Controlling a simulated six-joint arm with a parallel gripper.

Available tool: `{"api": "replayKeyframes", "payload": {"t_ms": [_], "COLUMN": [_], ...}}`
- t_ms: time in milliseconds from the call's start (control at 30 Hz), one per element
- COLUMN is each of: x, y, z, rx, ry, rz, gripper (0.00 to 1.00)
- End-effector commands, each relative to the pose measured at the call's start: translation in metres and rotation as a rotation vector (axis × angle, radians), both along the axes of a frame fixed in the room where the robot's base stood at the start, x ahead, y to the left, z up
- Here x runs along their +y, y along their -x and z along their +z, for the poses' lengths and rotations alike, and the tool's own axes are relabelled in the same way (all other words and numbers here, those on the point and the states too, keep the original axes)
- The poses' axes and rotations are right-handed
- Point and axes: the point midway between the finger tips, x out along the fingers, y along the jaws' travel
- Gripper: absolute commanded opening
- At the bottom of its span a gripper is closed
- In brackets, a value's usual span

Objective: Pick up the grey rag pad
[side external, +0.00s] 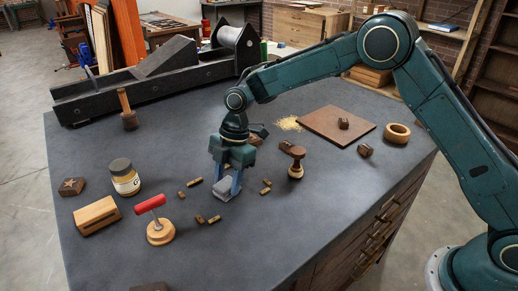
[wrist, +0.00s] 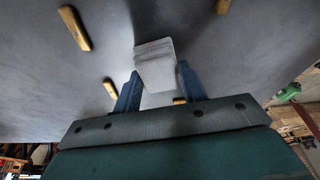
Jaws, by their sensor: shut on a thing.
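The grey rag pad (side external: 223,190) is a small layered block near the middle of the dark table. My gripper (side external: 228,182), with blue fingers, points down and is shut on the pad, one finger on each side. In the wrist view the pad (wrist: 156,65) sits between the two fingertips of my gripper (wrist: 158,88) and extends beyond them. In the side view the pad is at or just above the tabletop; I cannot tell whether it touches.
Several small brass-coloured pieces (side external: 194,182) lie around the gripper. A dark-knobbed stamp (side external: 296,162) stands to the right, a red-handled stamp (side external: 158,226) and a jar (side external: 124,177) to the left. A brown board (side external: 325,128) and wooden ring (side external: 396,133) are behind right. The front right tabletop is clear.

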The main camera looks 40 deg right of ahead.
Motion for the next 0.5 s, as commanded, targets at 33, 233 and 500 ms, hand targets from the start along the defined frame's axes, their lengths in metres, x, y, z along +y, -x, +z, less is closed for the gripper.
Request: {"api": "replayKeyframes", "payload": {"t_ms": [33,233,500], "x": [0.0,0.0,0.0], "y": [0.0,-0.001,-0.001], "z": [0.001,0.012,0.048], "rx": [-0.001,-0.003,-0.004], "ry": [0.0,-0.002,-0.002], "rz": [0.0,0.001,0.0], "gripper": [0.2,0.2,0.19]}}
